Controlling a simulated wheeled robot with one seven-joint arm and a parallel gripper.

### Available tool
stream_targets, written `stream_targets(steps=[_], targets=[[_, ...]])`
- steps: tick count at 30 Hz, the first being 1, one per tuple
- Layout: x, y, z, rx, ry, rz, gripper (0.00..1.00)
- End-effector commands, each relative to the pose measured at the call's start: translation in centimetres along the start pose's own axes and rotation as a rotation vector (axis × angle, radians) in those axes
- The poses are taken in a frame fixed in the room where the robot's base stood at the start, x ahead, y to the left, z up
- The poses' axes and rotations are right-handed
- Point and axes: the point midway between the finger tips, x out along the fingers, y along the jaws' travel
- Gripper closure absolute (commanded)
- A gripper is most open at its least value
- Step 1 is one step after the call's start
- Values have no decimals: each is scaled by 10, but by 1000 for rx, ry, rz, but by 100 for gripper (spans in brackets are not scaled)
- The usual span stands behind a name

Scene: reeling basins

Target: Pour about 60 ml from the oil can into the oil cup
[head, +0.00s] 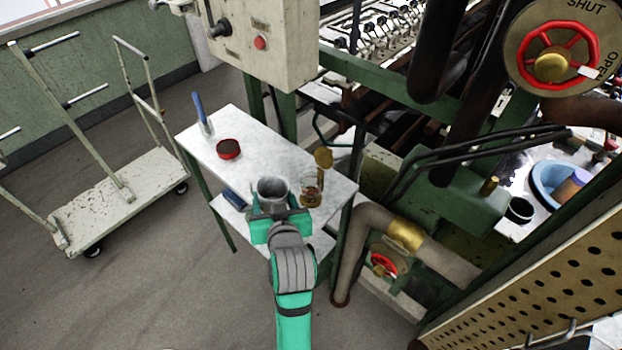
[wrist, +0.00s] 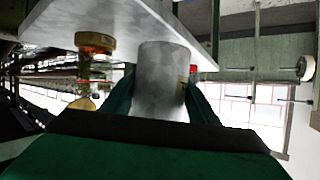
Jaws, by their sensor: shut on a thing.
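The oil can (head: 272,188) is a grey metal vessel with its open mouth facing up at the front edge of a small white-topped table. My gripper (head: 270,212) is shut on it, and the can looks about upright. In the wrist view the can (wrist: 160,85) stands between my green fingers (wrist: 160,105); that picture appears upside down. I cannot tell whether its base touches the table. The oil cup (head: 311,195), glass with amber contents and brass parts, stands just right of the can, apart from it. Its round brass lid (head: 323,158) is raised. The cup also shows in the wrist view (wrist: 88,72).
On the table (head: 262,150) are a red round tin (head: 229,148) and a blue-handled tool (head: 201,115) at the left. A dark blue object (head: 234,199) lies near the lower shelf. A control box (head: 255,45) hangs behind; pipes and a red-wheeled valve (head: 383,263) stand at right.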

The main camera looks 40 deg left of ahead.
Motion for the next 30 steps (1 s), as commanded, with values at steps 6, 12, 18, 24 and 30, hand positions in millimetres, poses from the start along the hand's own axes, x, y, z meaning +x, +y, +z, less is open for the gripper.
stream_targets(steps=[6,12,18,24,30], targets=[[-1,9,-8,115,-30,-46,77],[-2,16,-16,232,-66,-94,77],[-9,19,-36,297,-83,-123,77],[-16,23,-55,371,-104,-153,77],[-21,31,-74,477,-135,-197,77]])
